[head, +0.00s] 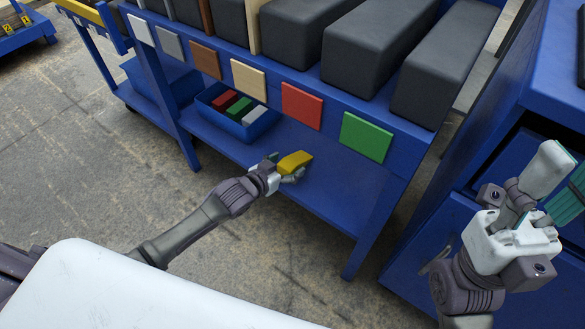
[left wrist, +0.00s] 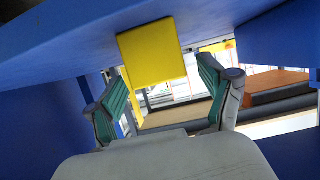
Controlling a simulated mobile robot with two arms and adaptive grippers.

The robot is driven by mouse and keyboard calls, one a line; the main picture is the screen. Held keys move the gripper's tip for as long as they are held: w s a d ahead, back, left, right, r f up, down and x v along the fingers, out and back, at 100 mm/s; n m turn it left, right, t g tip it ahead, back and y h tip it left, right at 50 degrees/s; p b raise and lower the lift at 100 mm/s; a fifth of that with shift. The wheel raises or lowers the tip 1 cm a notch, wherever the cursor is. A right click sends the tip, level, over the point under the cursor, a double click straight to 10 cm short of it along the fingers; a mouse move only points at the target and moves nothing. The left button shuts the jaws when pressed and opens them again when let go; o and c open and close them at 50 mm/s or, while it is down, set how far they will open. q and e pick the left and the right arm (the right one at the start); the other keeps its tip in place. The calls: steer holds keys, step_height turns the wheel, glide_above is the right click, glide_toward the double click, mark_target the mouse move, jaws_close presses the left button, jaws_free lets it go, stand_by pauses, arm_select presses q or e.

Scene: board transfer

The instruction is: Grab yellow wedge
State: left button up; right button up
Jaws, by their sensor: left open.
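The yellow wedge (head: 296,160) is at the lower shelf of the blue rack in the head view. My left gripper (head: 279,171) is right at its left end, and the wedge hides part of the fingers. In the left wrist view the yellow wedge (left wrist: 152,50) shows ahead between the two teal-padded fingers of my left gripper (left wrist: 160,95). These fingers are open, with a visible gap on each side of the wedge's lower part. My right gripper (head: 555,190) is at the right edge, its fingers apart and seemingly empty.
A blue bin (head: 237,112) with red, green and white pieces stands left of the wedge on the lower shelf (head: 330,190). Large dark blocks (head: 375,40) fill the rack's top. Colored squares line its front edge. A blue cabinet (head: 480,210) stands right.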

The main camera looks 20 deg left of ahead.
mark_target(300, 157)
arm_select(q)
steer(key=b+x, duration=0.1)
steer(key=x, duration=0.1)
steer(key=shift+w+f, duration=0.25)
steer(key=shift+f, duration=0.1)
steer(key=shift+w+d, duration=0.15)
steer(key=shift+w, duration=0.2)
steer(key=c, duration=1.3)
steer(key=shift+c, duration=0.4)
steer(key=shift+r, duration=0.2)
